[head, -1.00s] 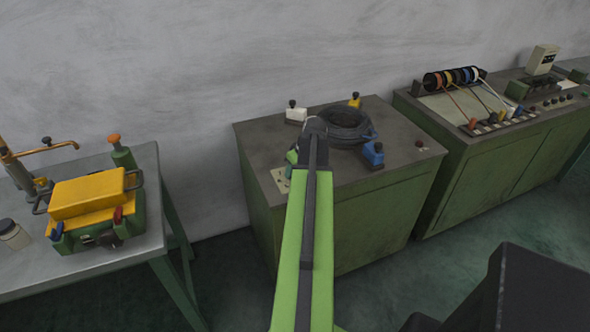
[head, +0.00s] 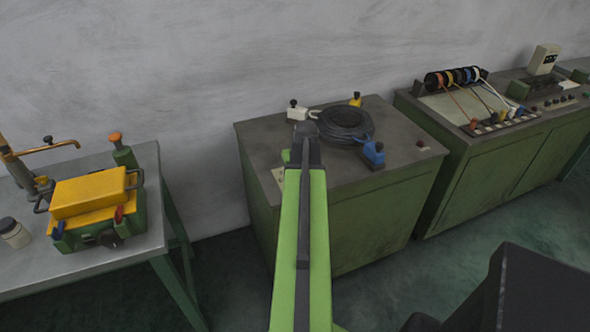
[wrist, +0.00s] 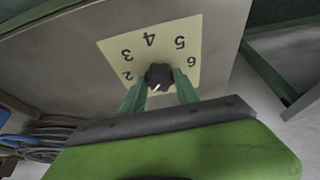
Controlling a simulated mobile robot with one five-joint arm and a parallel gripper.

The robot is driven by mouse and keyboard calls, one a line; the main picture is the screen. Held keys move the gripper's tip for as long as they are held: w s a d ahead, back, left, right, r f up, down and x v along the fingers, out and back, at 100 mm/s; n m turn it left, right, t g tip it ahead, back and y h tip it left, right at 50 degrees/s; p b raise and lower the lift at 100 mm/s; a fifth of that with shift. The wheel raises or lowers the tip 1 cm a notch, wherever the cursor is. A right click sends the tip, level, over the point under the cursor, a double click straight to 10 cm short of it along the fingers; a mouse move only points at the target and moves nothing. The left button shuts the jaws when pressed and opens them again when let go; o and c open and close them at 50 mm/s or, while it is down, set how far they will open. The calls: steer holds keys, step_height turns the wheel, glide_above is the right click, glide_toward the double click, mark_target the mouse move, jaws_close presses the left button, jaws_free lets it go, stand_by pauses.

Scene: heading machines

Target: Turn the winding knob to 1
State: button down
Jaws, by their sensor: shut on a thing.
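In the wrist view a black winding knob (wrist: 158,77) sits on a cream dial plate (wrist: 190,47). The figures 2 to 6 show upside down around the knob; no 1 is visible, and the lower part of the plate is behind my gripper. My gripper (wrist: 160,85) has one green finger on each side of the knob and is shut on it. A small white mark on the knob faces down toward my gripper in the picture. In the head view the plate (head: 278,178) is a pale strip beside my arm, and the knob is hidden.
On the same green cabinet (head: 400,140) are a black cable coil (head: 343,124), a blue block (head: 373,153), a white block (head: 297,112) and a yellow one (head: 355,100). A table with a yellow-green device (head: 92,200) stands left; a console (head: 500,125) stands right.

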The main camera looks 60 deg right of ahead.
steer(key=shift+d, duration=0.1)
steer(key=c, duration=0.9)
jaws_free()
steer(key=shift+r, duration=0.1)
steer(key=p+v, duration=1.6)
steer(key=v, duration=0.1)
steer(key=shift+s+r, duration=0.1)
steer(key=shift+s, duration=0.05)
